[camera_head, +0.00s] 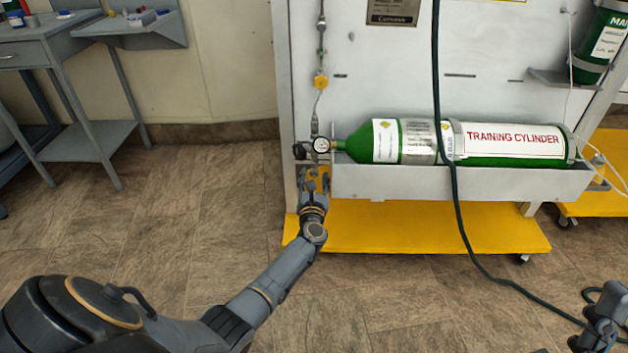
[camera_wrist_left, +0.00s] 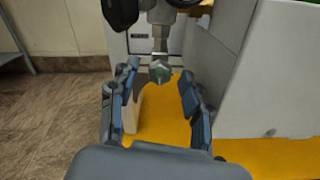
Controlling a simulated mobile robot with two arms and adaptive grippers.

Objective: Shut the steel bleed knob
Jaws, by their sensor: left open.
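The steel bleed knob (camera_wrist_left: 160,71) is a small faceted grey piece at the lower end of a short stem, under the regulator, in the left wrist view. My left gripper (camera_wrist_left: 160,78) is open. Its two fingers stand on either side of the knob, with gaps visible at both sides. In the head view my left gripper (camera_head: 314,179) reaches up from below to the regulator gauge (camera_head: 321,145), at the left end of the green training cylinder (camera_head: 415,142). There the knob is too small to make out clearly. Part of my right gripper (camera_head: 606,318) shows at the lower right; its fingers are unclear.
The cylinder lies in a grey trough (camera_head: 450,184) on a white panel over a yellow base (camera_head: 420,228). A black knob (camera_wrist_left: 120,12) sits close above the left finger. A dark hose (camera_head: 447,150) hangs across the cylinder. A grey table (camera_head: 85,95) stands left; floor between is clear.

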